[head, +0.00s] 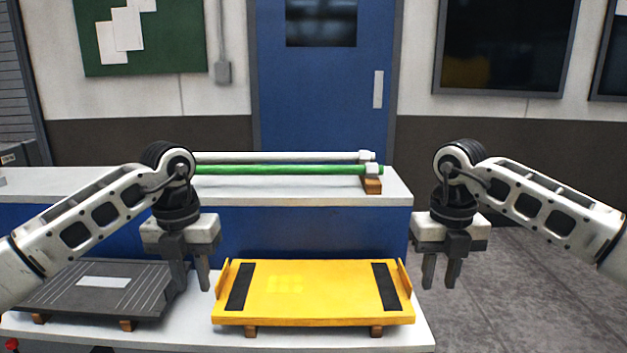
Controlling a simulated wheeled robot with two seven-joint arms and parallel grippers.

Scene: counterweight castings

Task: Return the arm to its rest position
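My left gripper (191,278) hangs pointing down, with a gap between its fingers and nothing in it. It is in front of the space between a dark grey ribbed slab (60,290) and a yellow tray (330,290). My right gripper (441,276) also points down, with its fingers apart and empty, to the right of the yellow tray and past the bench's right edge. Both arms are bent at the elbow and come in from the sides. The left gripper and arm hide part of the grey slab.
The slab and the tray rest on wooden blocks on a white bench (300,342). Behind it, a counter (300,190) carries a green tube (270,170) and a white tube (270,158). Grey floor (530,290) is free at the right. A blue door (320,95) stands behind.

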